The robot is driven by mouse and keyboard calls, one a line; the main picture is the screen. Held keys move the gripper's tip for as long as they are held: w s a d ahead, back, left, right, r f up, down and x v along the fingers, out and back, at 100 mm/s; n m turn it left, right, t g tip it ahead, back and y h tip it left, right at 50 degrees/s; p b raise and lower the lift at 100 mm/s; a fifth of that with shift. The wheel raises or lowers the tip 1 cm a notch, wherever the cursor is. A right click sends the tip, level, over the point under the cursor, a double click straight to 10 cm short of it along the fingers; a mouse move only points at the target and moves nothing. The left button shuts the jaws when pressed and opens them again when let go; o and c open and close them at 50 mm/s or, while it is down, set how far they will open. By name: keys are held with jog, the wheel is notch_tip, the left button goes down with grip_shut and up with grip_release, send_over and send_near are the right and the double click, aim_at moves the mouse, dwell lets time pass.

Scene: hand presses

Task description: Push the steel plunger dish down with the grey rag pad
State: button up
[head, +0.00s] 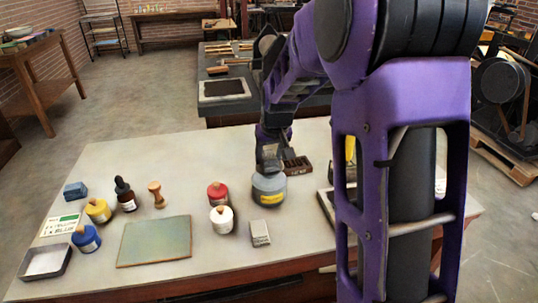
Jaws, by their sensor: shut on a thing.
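The plunger can (268,196), a round grey can with a yellow label, stands upright on the pale bench, right of the middle. Its steel plunger dish (266,180) is at its top, largely covered by my gripper from this angle. My gripper (269,165) points down right over the dish and is shut on a small greyish thing, which looks like the grey rag pad. The pad is mostly hidden between the fingers. I cannot tell whether it touches the dish or how far down the dish is.
A red-capped jar (217,194) and a white-capped jar (221,219) stand close left of the can. A green mat (154,241) lies left. My arm hides the bench's right part.

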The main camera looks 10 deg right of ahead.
jog(key=shift+f+b, duration=0.55)
jog(key=shift+f, duration=0.2)
dwell(1.5)
jog(key=shift+r, duration=0.1)
jog(key=shift+r+p, duration=2.45)
jog(key=shift+r, duration=1.1)
